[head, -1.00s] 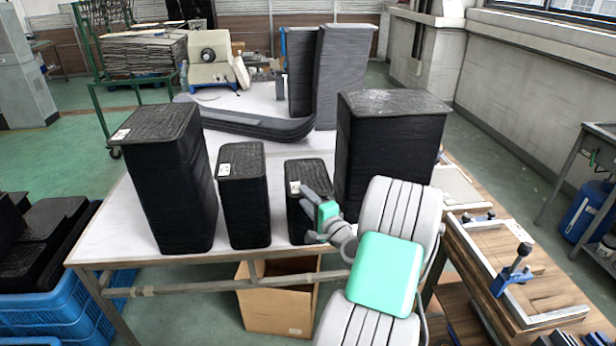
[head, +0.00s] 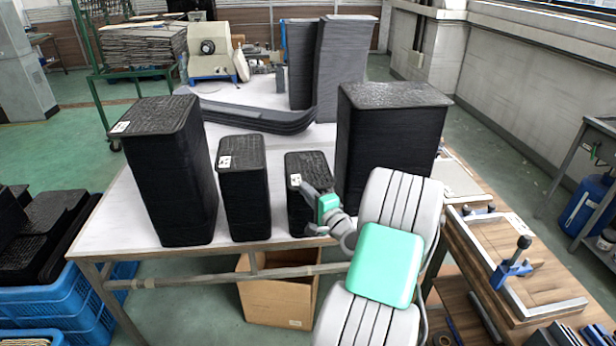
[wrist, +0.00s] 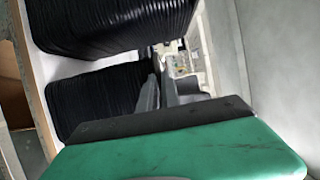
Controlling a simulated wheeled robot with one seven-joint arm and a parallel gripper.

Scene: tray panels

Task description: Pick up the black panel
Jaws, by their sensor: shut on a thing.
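Black panels stand in several stacks on the white table. The smallest front stack of black panels (head: 308,165) has a white label at its left edge. My gripper (head: 309,190) is at this stack's front right, shut on a black panel at its upper edge. In the wrist view the grey fingers (wrist: 158,72) reach beside a ribbed black stack (wrist: 95,96). The green wrist housing hides the lower part of that view. The exact grip on the panel's edge is too small to see clearly.
A taller black stack (head: 390,145) stands close to the right of my gripper. Two more stacks (head: 244,190) (head: 170,175) stand to the left. Curved black panels (head: 255,118) lie behind. A wooden bench with clamps (head: 525,270) is at the right.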

